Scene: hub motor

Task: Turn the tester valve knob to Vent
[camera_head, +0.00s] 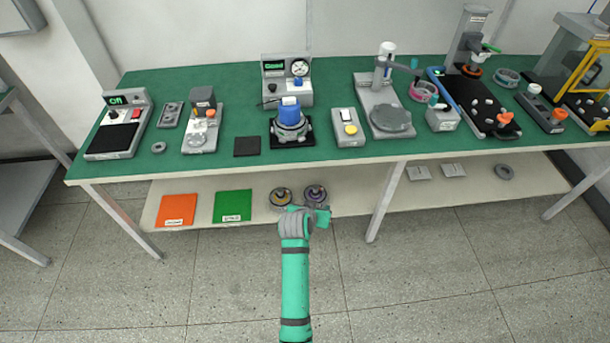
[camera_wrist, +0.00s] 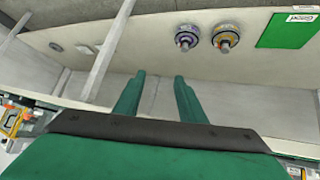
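The tester (camera_head: 287,92) is a grey box with a sloped panel at the back middle of the green-topped bench. Its panel has a lit green display (camera_head: 273,65), a round white gauge (camera_head: 300,68) and a small black knob (camera_head: 272,87) at the left. The knob's pointer and any Vent mark are too small to read. A hub motor (camera_head: 289,130) with a blue fitting (camera_head: 290,104) on top stands in front of the tester. My gripper (camera_wrist: 158,77) is open and empty, its two green fingers apart. It is below and in front of the bench top, away from the tester.
The lower shelf holds two round hub parts (camera_wrist: 187,38), an orange sheet (camera_head: 177,209) and a green sheet (camera_head: 233,205). A yellow-button box (camera_head: 348,128) stands right of the motor, and a dark square pad (camera_head: 247,146) lies left of it. The floor in front is clear.

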